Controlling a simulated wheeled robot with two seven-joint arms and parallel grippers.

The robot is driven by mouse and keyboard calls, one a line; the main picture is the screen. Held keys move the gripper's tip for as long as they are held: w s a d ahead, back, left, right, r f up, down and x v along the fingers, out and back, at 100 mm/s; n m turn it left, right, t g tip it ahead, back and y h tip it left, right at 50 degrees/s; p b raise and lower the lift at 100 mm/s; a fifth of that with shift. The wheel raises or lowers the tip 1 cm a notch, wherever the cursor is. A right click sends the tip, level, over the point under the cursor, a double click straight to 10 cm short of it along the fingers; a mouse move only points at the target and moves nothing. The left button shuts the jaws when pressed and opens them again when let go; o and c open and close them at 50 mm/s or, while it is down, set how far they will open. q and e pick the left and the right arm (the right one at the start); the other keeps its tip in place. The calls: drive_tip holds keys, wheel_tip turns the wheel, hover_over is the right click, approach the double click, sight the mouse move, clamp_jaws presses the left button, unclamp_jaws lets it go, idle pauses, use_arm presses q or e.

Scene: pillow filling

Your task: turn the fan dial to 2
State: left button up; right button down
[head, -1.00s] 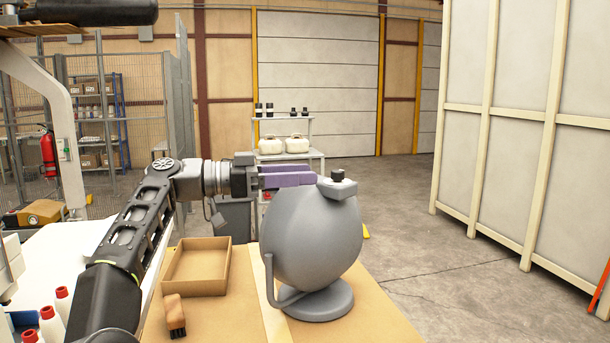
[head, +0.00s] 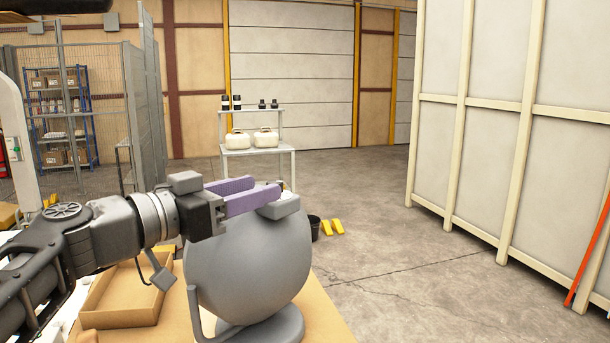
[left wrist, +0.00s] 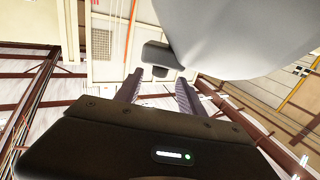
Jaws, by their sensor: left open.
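The fan (head: 250,265) is a grey rounded body on a round base, standing on the table. A small grey box (head: 281,207) sits on its top and carries the dial. In the head view the dial is mostly hidden by my fingers. In the left wrist view the dark dial (left wrist: 160,72) projects from the grey box (left wrist: 163,54), beside the fan's pale body (left wrist: 235,35). My left gripper (head: 267,184) has purple fingers, open and level at the dial's height. In the left wrist view the dial appears between the fingertips; contact cannot be told. My right gripper is not in view.
An open cardboard tray (head: 125,295) lies left of the fan, below my left arm. A white shelf (head: 255,150) with canisters stands behind. A black bucket (head: 314,228) and yellow pieces (head: 332,227) are on the floor. Open floor lies to the right.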

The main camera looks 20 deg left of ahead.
sight(280, 182)
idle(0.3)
use_arm(q)
drive_tip(key=shift+w+d, duration=0.2)
drive_tip(key=shift+w, duration=0.15)
drive_tip(key=p+x, duration=0.2)
drive_tip(key=x, duration=0.4)
drive_tip(key=shift+p, duration=0.35)
drive_tip(key=shift+w+d, duration=0.25)
drive_tip(key=shift+w, duration=0.15)
drive_tip(key=shift+c, duration=0.2)
clamp_jaws()
